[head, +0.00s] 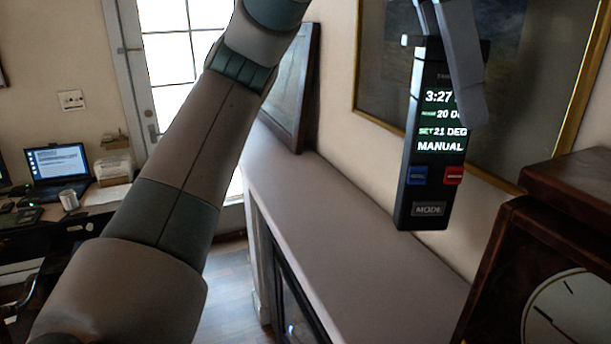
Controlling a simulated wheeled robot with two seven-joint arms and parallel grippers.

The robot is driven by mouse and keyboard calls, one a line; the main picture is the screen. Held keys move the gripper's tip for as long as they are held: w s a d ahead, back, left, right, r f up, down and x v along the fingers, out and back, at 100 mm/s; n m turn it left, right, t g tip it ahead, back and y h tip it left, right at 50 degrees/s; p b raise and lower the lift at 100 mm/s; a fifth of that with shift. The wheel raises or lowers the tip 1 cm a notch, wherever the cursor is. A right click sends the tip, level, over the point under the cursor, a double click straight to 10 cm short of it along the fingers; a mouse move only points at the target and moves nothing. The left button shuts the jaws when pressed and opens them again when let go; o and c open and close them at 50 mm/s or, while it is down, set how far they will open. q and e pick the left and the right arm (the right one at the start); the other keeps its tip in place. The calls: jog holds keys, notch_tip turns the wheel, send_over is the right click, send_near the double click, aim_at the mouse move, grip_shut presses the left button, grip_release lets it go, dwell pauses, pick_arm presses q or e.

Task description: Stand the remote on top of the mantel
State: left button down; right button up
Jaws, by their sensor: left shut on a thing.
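The remote (430,192) is a dark upright slab with a lit screen, a blue and a red button and a MODE key. My left gripper (452,75) is shut on its upper part, one finger across the right of the screen. The remote hangs upright, and its lower end appears above the mantel (345,240), a long pale shelf running along the wall. I cannot tell the exact gap between them. My right gripper is not in view.
A dark wooden clock (540,260) stands at the right, close to the remote. A framed picture (296,90) leans at the mantel's far end. A gold-framed picture (585,75) hangs behind the remote. The middle of the mantel is bare. A desk with a laptop (58,165) is far left.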

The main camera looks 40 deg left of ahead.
pick_arm(q)
jog(key=shift+s+a, duration=0.15)
jog(key=shift+a+f, duration=0.1)
jog(key=shift+a, duration=0.05)
jog(key=w+a+f, duration=0.2)
jog(key=a+f, duration=0.4)
jog(key=a, duration=0.5)
jog(key=shift+f, duration=0.4)
notch_tip(320, 180, down, 4)
jog(key=shift+f, duration=0.1)
